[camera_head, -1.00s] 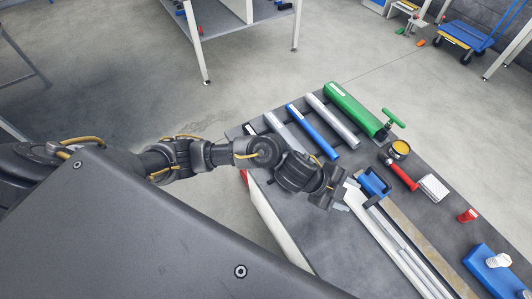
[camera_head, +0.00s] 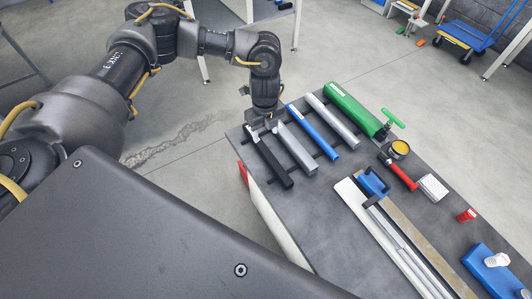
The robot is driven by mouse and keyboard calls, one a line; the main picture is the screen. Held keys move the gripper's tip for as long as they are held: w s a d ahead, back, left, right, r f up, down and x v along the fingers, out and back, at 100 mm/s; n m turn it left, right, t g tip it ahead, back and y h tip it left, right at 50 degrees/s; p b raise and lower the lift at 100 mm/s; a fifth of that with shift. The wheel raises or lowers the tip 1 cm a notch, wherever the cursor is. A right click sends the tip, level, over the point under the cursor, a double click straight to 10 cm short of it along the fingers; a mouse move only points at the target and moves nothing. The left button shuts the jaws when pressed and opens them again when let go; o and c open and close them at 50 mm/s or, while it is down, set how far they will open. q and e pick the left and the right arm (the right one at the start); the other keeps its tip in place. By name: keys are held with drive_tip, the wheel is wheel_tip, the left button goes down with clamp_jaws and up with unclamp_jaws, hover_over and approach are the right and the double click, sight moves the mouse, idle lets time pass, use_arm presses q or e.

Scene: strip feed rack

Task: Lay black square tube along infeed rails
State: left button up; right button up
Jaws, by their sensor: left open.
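The black square tube (camera_head: 268,160) lies on the rack table at the left end of a row of tubes. Its far end is close below my left gripper (camera_head: 263,124), which points down and is open. I cannot tell whether the fingers touch the tube. The infeed rails (camera_head: 392,243) are long pale strips running toward the front right of the table, with no tube clearly seen on them. My right gripper is out of view.
Beside the black tube lie a grey tube (camera_head: 297,150), a blue tube (camera_head: 315,131), a silver tube (camera_head: 332,121) and a green tube (camera_head: 352,109). A blue block (camera_head: 373,184) sits at the rails' far end. A red-handled tool (camera_head: 403,176) lies further right.

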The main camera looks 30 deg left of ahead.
use_arm(q)
drive_tip(key=p, duration=0.1)
hover_over(266, 151)
wheel_tip(266, 151, down, 5)
drive_tip(key=shift+a+f, duration=0.1)
drive_tip(key=shift+a, duration=0.05)
drive_tip(key=shift+f+p, duration=0.1)
drive_tip(key=shift+p, duration=0.3)
drive_tip(key=f+p, duration=0.1)
drive_tip(key=f, duration=0.1)
drive_tip(key=f+p, duration=0.1)
drive_tip(key=f, duration=0.1)
drive_tip(key=shift+s+d+f, duration=0.1)
drive_tip(key=shift+d+f, duration=0.1)
drive_tip(key=shift+f, duration=0.25)
clamp_jaws()
